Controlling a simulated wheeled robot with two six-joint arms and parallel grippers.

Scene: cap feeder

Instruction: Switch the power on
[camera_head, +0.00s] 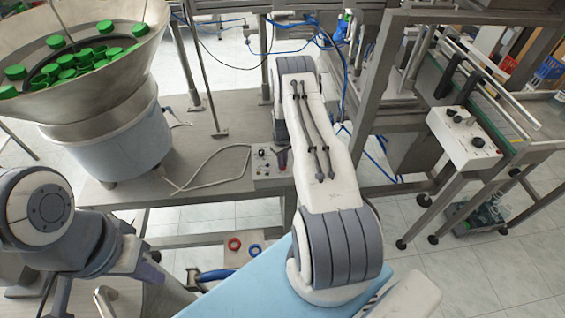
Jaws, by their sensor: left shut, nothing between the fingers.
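A small grey control box (266,161) with little knobs or buttons sits on the table, left of my right arm. My right arm (325,165) reaches from the bottom centre to the back and hides part of the table beside the box. Its gripper is not seen. A dark part with a purplish tip (283,159) is at the box's right edge; I cannot tell what it is. My left gripper (163,280) is low at the left, shut and empty, well apart from the box. Its fingertips are hard to make out.
A metal bowl feeder (105,88) with several green caps (68,60) stands on the table at left. A cable (215,160) lies on the table (200,120). A white button panel (464,138) is beside the conveyor (505,115) at right. Red and blue rings (234,243) lie below the table edge.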

